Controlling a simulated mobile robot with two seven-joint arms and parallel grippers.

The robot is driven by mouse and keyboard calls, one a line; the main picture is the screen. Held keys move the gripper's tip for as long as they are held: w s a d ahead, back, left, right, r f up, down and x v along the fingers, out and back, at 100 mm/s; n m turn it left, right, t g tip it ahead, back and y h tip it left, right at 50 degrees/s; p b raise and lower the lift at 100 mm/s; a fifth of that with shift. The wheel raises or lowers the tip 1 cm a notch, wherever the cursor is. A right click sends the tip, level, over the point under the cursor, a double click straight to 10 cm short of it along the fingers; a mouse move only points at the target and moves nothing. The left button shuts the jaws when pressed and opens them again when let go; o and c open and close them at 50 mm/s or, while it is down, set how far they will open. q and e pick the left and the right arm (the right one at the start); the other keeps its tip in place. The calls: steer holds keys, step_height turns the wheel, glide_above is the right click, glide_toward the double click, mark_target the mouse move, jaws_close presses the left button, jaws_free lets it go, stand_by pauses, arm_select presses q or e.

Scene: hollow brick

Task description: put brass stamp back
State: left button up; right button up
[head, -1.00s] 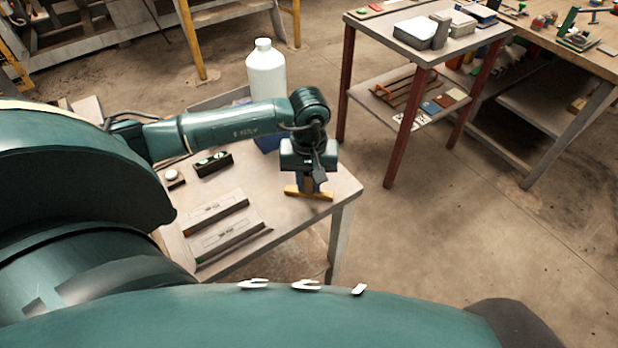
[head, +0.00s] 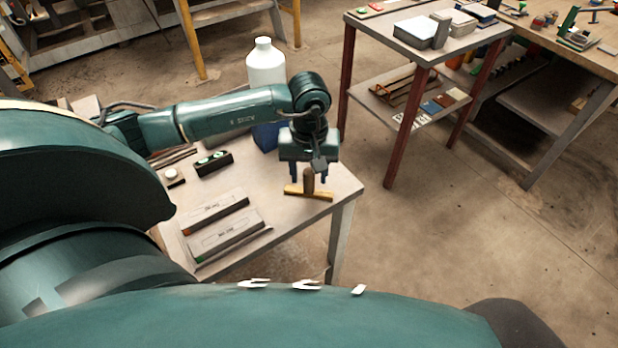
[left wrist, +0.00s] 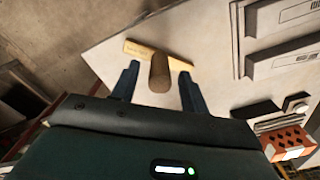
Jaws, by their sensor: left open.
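The brass stamp (head: 318,193) stands on the table near its right corner, a yellow bar at the bottom with a brown upright handle. In the left wrist view the stamp's bar (left wrist: 143,50) lies on the tabletop, with the handle pointing toward the camera. My left gripper (head: 308,178) is open and pointed down above the stamp. In the left wrist view my left gripper (left wrist: 157,90) has one finger on each side of the handle, with gaps visible. My right gripper is not in view.
On the table (head: 285,222) are two grey boxes (head: 216,212), a black level (head: 213,164) and a blue object (head: 268,136). A white bottle (head: 265,65) stands behind my arm. An orange hollow brick (left wrist: 288,143) shows in the wrist view. A second table (head: 410,45) stands at right.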

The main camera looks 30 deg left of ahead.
arm_select(q)
step_height(320, 180, up, 9)
steer(key=shift+r+b, duration=0.1)
steer(key=shift+b, duration=0.4)
steer(key=s+d+n+g+h, duration=0.1)
steer(key=s+d+n+h, duration=0.2)
steer(key=d, duration=0.4)
steer(key=s+d+n+g+h, duration=0.1)
steer(key=s+d+n+h, duration=0.15)
steer(key=d+h, duration=0.45)
steer(key=s+d+n+g+h, duration=0.1)
steer(key=s+d+n+h, duration=0.15)
steer(key=d, duration=0.55)
steer(key=d+r+n+t+h, duration=0.45)
steer(key=n+h, duration=0.35)
steer(key=n, duration=0.4)
steer(key=w+a+f+n+t+y, duration=0.1)
steer(key=a+f+n+t+y, duration=0.55)
steer(key=n, duration=1.05)
steer(key=w+a+f+n+t+y, duration=0.2)
steer(key=a+f+n+t+y, duration=0.45)
steer(key=n, duration=1.15)
steer(key=s+f+n+g+y, duration=0.3)
steer(key=s+f+n, duration=0.4)
steer(key=f, duration=0.3)
steer(key=shift+s, duration=0.25)
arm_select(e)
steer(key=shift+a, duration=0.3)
